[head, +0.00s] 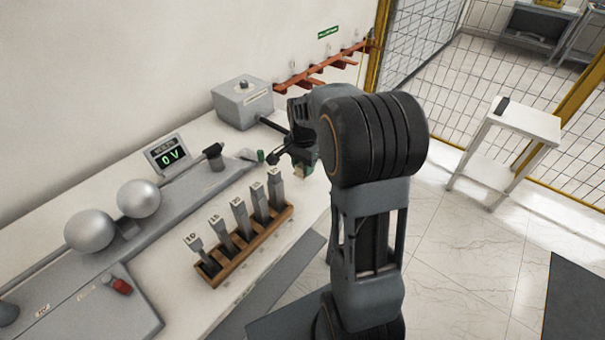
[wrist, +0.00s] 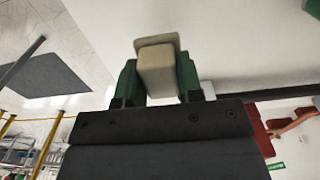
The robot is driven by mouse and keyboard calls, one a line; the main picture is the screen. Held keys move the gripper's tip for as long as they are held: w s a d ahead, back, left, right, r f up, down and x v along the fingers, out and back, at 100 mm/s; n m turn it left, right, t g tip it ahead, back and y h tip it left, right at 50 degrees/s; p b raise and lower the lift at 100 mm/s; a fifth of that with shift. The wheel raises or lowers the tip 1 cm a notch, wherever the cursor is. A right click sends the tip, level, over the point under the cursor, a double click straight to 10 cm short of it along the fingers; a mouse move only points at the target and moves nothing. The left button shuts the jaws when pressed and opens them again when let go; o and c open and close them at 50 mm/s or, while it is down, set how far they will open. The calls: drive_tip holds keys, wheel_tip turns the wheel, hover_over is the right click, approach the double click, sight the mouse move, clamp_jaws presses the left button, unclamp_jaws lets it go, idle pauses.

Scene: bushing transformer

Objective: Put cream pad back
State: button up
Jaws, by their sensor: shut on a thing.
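The cream pad (wrist: 158,68) shows in the wrist view as a pale block with a wider flange at its far end. My gripper (wrist: 158,82) is shut on it, with one green finger on each side. The pad is clear of the fingertips at its far end. In the head view my gripper (head: 303,168) is over the right end of the white bench, and my own arm hides most of it. I cannot make out the pad clearly there.
A wooden rack (head: 247,247) with several grey numbered blocks stands left of my gripper. A grey box (head: 242,103) is behind it, below a red-orange wall rack (head: 325,66). A display (head: 167,154) reads 0 V near two metal spheres. A white side table (head: 520,122) stands right.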

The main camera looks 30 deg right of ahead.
drive_tip(key=shift+f, duration=2)
drive_tip(key=o, duration=0.8)
drive_tip(key=shift+f, duration=0.1)
wheel_tip(320, 180, up, 12)
drive_tip(key=shift+r, duration=0.15)
